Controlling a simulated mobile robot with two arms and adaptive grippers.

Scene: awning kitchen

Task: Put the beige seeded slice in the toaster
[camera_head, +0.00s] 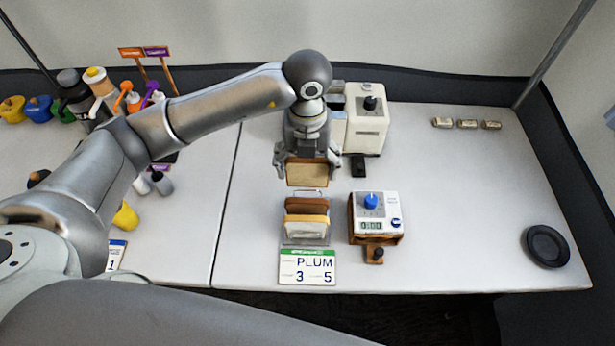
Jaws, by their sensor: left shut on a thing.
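My left gripper (307,163) points down in the middle of the white counter, shut on a beige slice (307,177). The slice hangs upright between the fingers, behind the bread rack; seeds on it are too small to make out. The wire rack (303,241) holds several slices, with a brown one (307,205) and a tan one (306,229) showing. A toaster (376,202) with a white top, blue knob and wooden-brown sides stands right of the rack. A cream toaster (367,135) with a black knob stands farther back, right of the gripper. My right gripper is not in view.
A sign reading PLUM 3 5 (307,267) stands before the rack. A round black dish (546,246) lies at right, and small labelled blocks (467,124) at back right. Bottles and cups (95,95) crowd the left. The counter's right middle is clear.

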